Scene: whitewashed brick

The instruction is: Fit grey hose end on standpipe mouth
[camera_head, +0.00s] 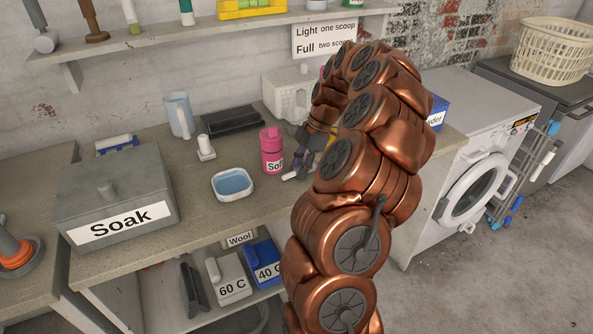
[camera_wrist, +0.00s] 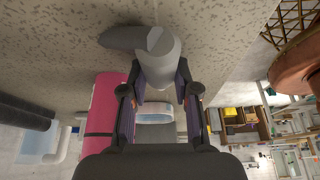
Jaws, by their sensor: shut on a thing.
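My gripper (camera_head: 300,150) is low over the counter, right of the pink bottle (camera_head: 272,150), partly hidden behind my arm. In the wrist view its two fingers (camera_wrist: 158,88) are closed on a pale grey cylindrical piece (camera_wrist: 160,58), which sticks out past the fingertips. A pale end of a small piece (camera_head: 291,176) shows beside the gripper in the head view. I cannot tell whether the held piece is the grey hose end; no hose is seen trailing from it. I cannot make out the standpipe mouth for certain in either view.
The counter also holds a grey Soak box (camera_head: 117,197), a blue-filled dish (camera_head: 232,185), a light-blue jug (camera_head: 179,115), a dark flat box (camera_head: 232,121) and a white-handled item (camera_head: 206,149). A white washing machine (camera_head: 480,170) stands at right. The counter's front edge is clear.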

